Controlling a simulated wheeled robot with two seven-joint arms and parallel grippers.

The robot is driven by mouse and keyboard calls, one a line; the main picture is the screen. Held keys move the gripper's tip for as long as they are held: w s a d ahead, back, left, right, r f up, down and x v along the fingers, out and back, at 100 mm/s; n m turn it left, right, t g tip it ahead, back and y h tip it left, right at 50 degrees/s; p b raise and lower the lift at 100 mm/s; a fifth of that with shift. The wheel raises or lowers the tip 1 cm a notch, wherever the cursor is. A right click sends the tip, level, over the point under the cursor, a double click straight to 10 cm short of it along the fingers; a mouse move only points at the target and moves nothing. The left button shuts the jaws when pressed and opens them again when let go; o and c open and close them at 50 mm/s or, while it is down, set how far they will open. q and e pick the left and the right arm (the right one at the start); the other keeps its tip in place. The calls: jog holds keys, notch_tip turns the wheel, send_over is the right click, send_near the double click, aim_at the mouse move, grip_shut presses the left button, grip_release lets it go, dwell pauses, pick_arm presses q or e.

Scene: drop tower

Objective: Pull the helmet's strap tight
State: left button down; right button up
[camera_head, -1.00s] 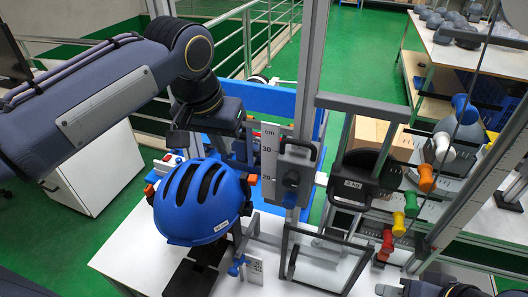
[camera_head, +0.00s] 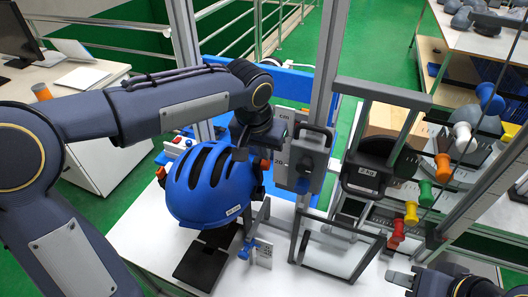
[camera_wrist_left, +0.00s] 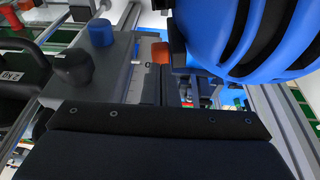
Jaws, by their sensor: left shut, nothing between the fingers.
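The blue helmet (camera_head: 208,188) with dark vents sits over the white table in the head view, its shell facing me. It also fills the upper right of the left wrist view (camera_wrist_left: 238,35). I cannot make out the strap. My left gripper (camera_head: 258,138) is at the helmet's right, far side, shut and empty, its fingertips hidden in the head view. Small orange pieces show by the helmet; one (camera_head: 265,163) is just below the left gripper and also shows in the left wrist view (camera_wrist_left: 161,52). My right gripper (camera_head: 400,278) is at the bottom right, apart from the helmet; its jaw opening is unclear.
A metal upright with a scale and a grey carriage (camera_head: 304,160) stands right of the helmet. A grey frame (camera_head: 337,240) stands on the table in front. A dark weight holder (camera_head: 368,172) and coloured knobs (camera_head: 411,212) are to the right. The white table (camera_head: 150,225) is clear at front left.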

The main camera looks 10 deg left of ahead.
aim_at(265, 165)
pick_arm(q)
jog(key=shift+f, duration=0.45)
jog(key=shift+f, duration=0.1)
jog(key=f+b, duration=0.3)
jog(key=f, duration=0.1)
jog(key=shift+s+d, duration=0.15)
jog(key=shift+d, duration=0.1)
jog(key=shift+r, duration=0.1)
